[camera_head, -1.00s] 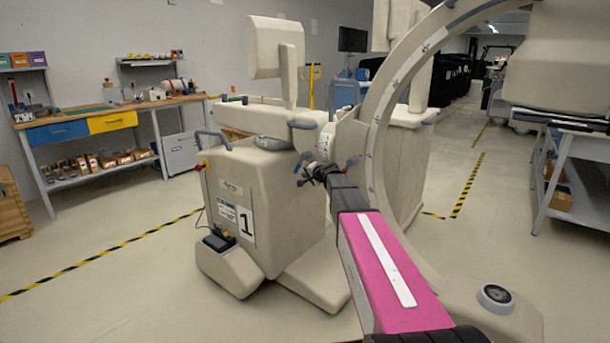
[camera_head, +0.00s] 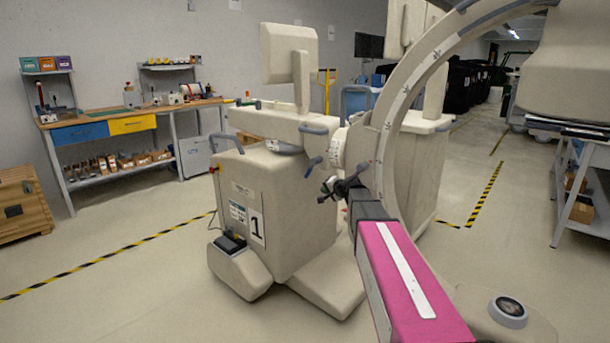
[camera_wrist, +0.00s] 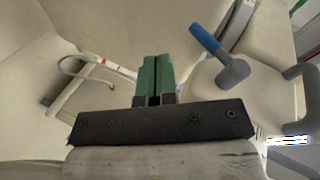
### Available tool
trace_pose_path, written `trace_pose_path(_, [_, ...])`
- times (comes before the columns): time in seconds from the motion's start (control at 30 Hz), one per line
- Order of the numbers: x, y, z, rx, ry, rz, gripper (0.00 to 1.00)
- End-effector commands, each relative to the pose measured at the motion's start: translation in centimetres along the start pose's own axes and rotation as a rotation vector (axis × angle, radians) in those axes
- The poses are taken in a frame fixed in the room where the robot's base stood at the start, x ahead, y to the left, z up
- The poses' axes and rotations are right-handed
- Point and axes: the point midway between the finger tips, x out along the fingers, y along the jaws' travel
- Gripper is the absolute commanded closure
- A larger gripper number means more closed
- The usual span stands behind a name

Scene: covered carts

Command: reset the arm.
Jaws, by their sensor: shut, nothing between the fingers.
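My arm, with a pink link, reaches forward in the head view. My gripper (camera_head: 338,189) is at its far end, in front of the beige C-arm machine (camera_head: 262,205) marked with a 1. In the wrist view the green fingers of my gripper (camera_wrist: 154,78) are together with nothing between them. A blue-tipped grey lever (camera_wrist: 222,58) of the machine shows just right of the fingers. I cannot tell the exact gap between the gripper and the machine.
The machine's large C-shaped arc (camera_head: 392,120) curves close beside my arm. A workbench (camera_head: 120,122) stands at the back left and a wooden crate (camera_head: 25,212) at the left edge. A metal cart (camera_head: 588,190) is at the right. Floor at the front left is clear.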

Motion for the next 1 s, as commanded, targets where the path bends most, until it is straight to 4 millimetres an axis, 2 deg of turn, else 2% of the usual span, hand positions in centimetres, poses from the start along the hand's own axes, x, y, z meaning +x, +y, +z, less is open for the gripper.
trace_pose_path(0.2, [-3.8,7.1,10.8,-0.172,-0.217,0.225,1.0])
trace_pose_path(0.27, [-5.3,9.3,13.7,-0.224,-0.288,0.301,1.0])
trace_pose_path(0.4, [-9.8,14.4,19.9,-0.338,-0.452,0.49,1.0])
trace_pose_path(0.5, [-13.4,17.5,23.5,-0.41,-0.563,0.626,1.0])
trace_pose_path(0.6, [-16.8,20.0,26.0,-0.467,-0.652,0.747,1.0])
trace_pose_path(0.73, [-19.9,21.9,27.8,-0.515,-0.727,0.857,1.0])
trace_pose_path(0.83, [-21.0,22.5,28.2,-0.532,-0.753,0.898,1.0])
trace_pose_path(1.0, [-21.1,22.6,28.3,-0.535,-0.756,0.905,1.0])
